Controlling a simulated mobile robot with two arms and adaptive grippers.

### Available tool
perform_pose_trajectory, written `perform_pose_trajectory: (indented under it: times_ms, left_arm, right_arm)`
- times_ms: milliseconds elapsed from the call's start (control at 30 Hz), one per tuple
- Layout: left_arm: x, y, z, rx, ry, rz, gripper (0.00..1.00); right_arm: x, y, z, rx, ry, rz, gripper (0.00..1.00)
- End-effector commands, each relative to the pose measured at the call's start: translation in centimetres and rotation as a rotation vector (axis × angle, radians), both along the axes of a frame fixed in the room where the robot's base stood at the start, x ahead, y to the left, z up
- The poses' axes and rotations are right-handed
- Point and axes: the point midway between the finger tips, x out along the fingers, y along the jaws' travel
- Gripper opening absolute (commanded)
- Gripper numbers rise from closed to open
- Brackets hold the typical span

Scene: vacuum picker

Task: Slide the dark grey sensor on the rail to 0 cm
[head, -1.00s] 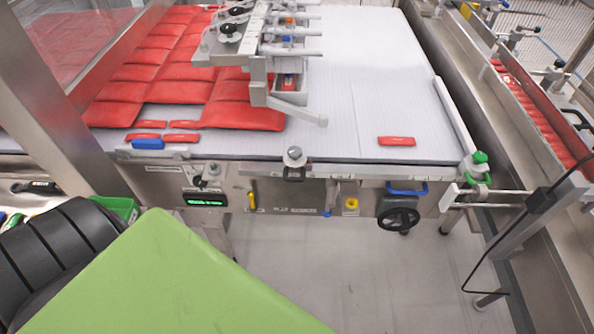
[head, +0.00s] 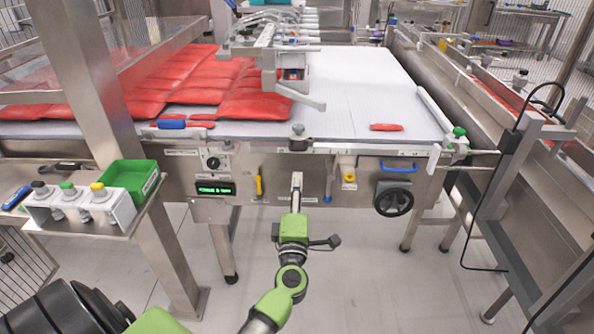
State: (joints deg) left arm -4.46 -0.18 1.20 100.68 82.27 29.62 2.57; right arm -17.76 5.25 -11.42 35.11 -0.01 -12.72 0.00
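The dark grey sensor (head: 298,144), with a silver knob on top, sits on the rail (head: 350,148) along the front edge of the conveyor table. Scale markings are too small to read. The fingers are too small to tell open from shut, and I see nothing held. My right gripper is out of view.
Red pouches (head: 190,85) cover the conveyor's left part. A blue handle (head: 398,167) and a black handwheel (head: 394,198) are on the machine front, right of my gripper. A button box (head: 85,208) and green bin (head: 135,180) stand at left. Floor in front is clear.

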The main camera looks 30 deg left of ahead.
Motion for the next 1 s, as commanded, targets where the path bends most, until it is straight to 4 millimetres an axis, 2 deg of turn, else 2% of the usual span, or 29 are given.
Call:
perform_pose_trajectory:
  times_ms: [167, 300, 467, 700, 1000]
  left_arm:
    - [0.9, 1.0, 0.9, -0.02, -0.021, 0.009, 0.25]
    - [3.0, 2.2, 1.4, -0.017, -0.02, 0.009, 0.25]
    - [6.0, 4.0, 1.9, -0.015, -0.019, 0.007, 0.25]
    - [9.7, 6.3, 2.5, -0.015, -0.017, 0.007, 0.25]
    - [11.5, 7.4, 2.8, -0.018, -0.016, 0.007, 0.25]
  right_arm:
    - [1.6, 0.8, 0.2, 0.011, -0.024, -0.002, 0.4]
    - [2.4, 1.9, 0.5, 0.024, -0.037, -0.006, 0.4]
    - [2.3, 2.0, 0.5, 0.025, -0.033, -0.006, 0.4]
    - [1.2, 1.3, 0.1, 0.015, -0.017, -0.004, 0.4]
    - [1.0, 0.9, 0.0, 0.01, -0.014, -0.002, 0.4]
